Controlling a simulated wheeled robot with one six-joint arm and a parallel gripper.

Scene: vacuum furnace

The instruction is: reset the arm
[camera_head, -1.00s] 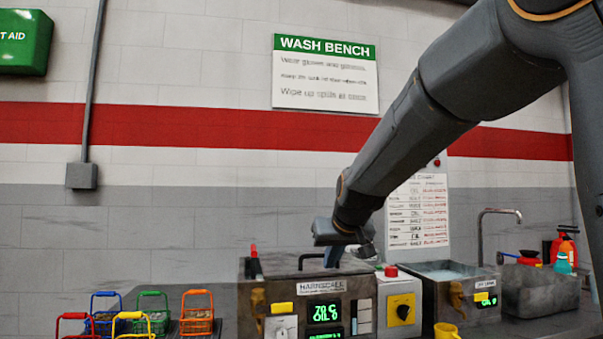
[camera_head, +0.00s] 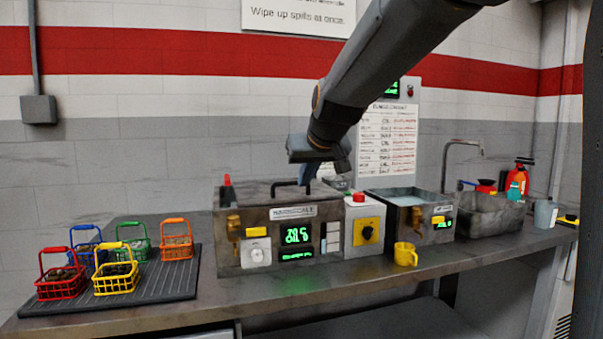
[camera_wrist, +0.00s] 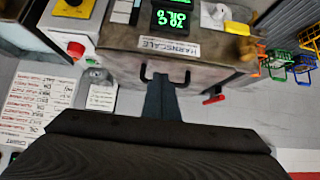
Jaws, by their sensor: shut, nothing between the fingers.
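My gripper (camera_head: 308,174) points down just above the lid of the Harnscale bath (camera_head: 262,247), close to the black lid handle (camera_head: 291,186). In the wrist view, my narrow gripper fingers (camera_wrist: 160,98) are together and empty, in front of the handle (camera_wrist: 164,76). I cannot tell whether they touch the handle. My arm reaches in from the upper right of the head view.
Several coloured wire baskets (camera_head: 115,277) stand on a dark ribbed mat (camera_head: 178,281) at left.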

